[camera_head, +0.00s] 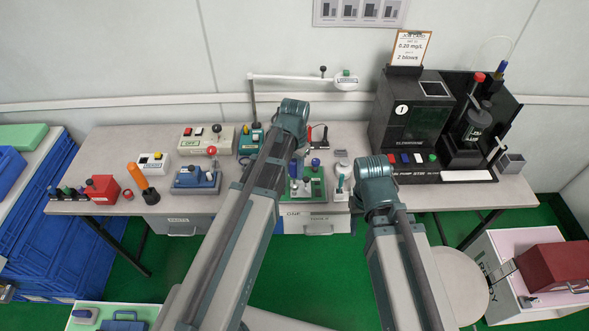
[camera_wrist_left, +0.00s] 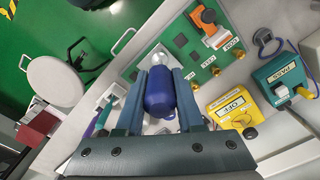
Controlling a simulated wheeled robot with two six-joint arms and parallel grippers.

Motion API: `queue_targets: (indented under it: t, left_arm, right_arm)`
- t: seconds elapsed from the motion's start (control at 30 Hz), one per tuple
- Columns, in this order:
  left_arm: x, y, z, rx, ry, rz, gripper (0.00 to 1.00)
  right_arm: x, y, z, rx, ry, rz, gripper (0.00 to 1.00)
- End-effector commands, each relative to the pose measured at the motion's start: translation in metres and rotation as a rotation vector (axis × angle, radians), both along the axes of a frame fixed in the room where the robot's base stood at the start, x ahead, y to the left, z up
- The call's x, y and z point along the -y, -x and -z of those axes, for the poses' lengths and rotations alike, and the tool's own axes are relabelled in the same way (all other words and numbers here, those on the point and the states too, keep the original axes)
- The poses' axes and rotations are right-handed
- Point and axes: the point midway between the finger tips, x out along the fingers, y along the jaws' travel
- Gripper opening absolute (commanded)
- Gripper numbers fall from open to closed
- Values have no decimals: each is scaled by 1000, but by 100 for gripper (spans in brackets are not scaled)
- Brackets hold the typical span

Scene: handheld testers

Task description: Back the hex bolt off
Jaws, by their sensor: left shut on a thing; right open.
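My left gripper (camera_wrist_left: 162,88) is shut on a blue rounded handle (camera_wrist_left: 160,92) in the left wrist view. A silvery part shows beyond the handle between the fingers; I cannot tell what the handle's far end touches. The green board (camera_wrist_left: 197,60) with brass fittings and an orange piece (camera_wrist_left: 203,33) lies just right of it. In the head view the same green board (camera_head: 318,188) sits at the table's middle, and my left forearm hides the left gripper's fingers. My right gripper (camera_head: 376,182) is over the table's front edge, its fingertips hidden. I cannot make out the hex bolt.
A yellow tester (camera_wrist_left: 237,107) and a teal tester (camera_wrist_left: 285,78) stand near the left gripper. A large black machine (camera_head: 412,115) fills the table's right side. A white swing-arm (camera_head: 300,78) rises behind. Several small testers crowd the left half.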

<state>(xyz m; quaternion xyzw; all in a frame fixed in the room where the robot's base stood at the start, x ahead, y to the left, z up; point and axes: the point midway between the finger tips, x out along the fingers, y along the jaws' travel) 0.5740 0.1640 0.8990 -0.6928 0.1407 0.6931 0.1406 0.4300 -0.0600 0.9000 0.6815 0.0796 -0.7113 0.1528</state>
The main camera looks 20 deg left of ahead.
Motion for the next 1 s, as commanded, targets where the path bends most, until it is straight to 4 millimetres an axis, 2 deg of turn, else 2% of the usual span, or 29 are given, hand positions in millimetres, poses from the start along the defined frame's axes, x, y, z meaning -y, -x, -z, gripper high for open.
queue_targets:
  t: [0.17, 0.27, 0.7, 0.83, 1.0]
  left_arm:
    - [0, 0, -2, 0, 0, 38, 0]
    - [0, 0, -5, 0, 0, 140, 0]
    - [1, 1, -23, 0, -1, 917, 0]
    - [1, 1, -26, 0, 0, 1077, 0]
    - [1, 1, -28, 0, 0, 1192, 0]
  right_arm:
    - [0, 0, -1, 0, 0, 0, 50]
    - [0, 0, -5, 0, 0, 0, 50]
    - [0, 0, -23, 0, 0, 0, 50]
    - [0, 0, -26, 0, 0, 0, 50]
    - [0, 0, -28, 0, 0, 0, 50]
